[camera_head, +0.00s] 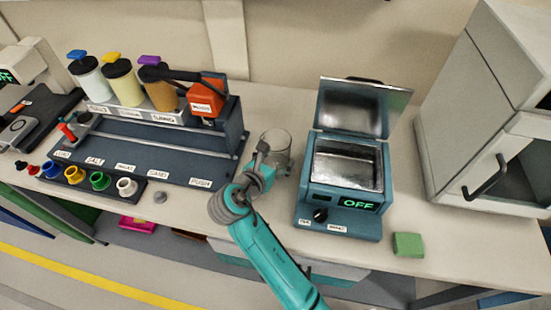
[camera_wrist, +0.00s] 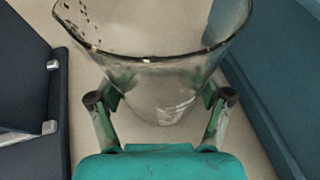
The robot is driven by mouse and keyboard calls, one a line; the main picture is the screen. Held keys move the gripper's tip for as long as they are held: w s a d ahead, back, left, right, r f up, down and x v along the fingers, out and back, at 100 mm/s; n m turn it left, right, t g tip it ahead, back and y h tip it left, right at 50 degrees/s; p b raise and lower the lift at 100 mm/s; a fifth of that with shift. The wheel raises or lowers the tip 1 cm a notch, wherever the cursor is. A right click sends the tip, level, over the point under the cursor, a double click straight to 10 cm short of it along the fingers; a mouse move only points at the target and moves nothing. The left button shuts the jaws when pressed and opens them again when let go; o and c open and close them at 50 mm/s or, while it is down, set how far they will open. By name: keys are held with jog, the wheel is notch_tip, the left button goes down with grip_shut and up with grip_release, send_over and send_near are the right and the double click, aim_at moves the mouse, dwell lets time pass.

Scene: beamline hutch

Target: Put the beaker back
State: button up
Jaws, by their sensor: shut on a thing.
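The beaker (camera_head: 276,142) is clear glass and looks empty. It is upright on or just above the bench, between the blue rack station and the teal bath; I cannot tell whether it touches the bench. In the wrist view the beaker (camera_wrist: 165,85) fills the top middle, its wide rim toward the camera. My gripper (camera_wrist: 161,105) is shut on it, one finger on each side of the glass. In the head view my gripper (camera_head: 262,160) reaches the beaker from the front, and my arm hides part of its lower side.
The teal bath (camera_head: 345,195) with its lid raised and display reading OFF stands close on the right. The blue rack station (camera_head: 215,165) with bottles stands on the left. A green block (camera_head: 408,245) lies at the front right. A white cabinet (camera_head: 470,110) stands far right.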

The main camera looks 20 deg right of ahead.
jog(key=o, duration=1.3)
jog(key=shift+f, duration=0.1)
jog(key=shift+r, duration=0.2)
jog(key=v, duration=1.2)
